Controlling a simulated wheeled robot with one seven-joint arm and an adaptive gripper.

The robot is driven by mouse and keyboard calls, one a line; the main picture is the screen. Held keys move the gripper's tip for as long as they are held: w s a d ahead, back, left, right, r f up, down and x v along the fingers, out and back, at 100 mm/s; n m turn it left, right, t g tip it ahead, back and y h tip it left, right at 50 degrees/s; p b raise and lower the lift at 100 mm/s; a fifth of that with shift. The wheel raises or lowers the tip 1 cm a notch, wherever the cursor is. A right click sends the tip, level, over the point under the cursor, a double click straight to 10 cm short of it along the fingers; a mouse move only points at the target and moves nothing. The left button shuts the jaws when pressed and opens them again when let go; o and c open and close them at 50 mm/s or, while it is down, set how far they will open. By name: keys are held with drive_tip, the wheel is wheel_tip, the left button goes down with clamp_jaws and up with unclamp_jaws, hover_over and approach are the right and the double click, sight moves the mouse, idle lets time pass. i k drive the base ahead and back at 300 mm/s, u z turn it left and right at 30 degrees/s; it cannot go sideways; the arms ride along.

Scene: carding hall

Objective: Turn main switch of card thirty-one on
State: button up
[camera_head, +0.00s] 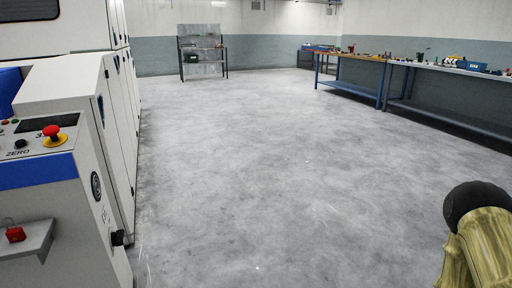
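A white machine console (60,220) with a blue band stands at the left edge. Its sloped top carries a red mushroom button (53,132) on a yellow base, a black knob (20,144), a dark display (48,122) and the lettering "ZERO". A figure 3 shows partly at the left edge; the rest of the number is cut off. On the console's right side are a round dark-rimmed fitting (96,185) and a black knob (117,238) that sticks out low down. I cannot tell which is the main switch or its position. My gripper is not in view.
A red padlock (15,235) sits on a small grey shelf (38,240) on the console. White cabinets (118,120) run behind it. Workbenches (447,72) with tools line the right, a rack (203,58) stands far back. The grey floor (270,170) between is clear.

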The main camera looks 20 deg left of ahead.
sight(117, 238)
drive_tip(key=u, duration=1.1)
drive_tip(key=i, duration=0.95)
drive_tip(key=u, duration=1.4)
drive_tip(key=k, duration=0.6)
drive_tip(key=z, duration=0.5)
drive_tip(key=i, duration=0.5)
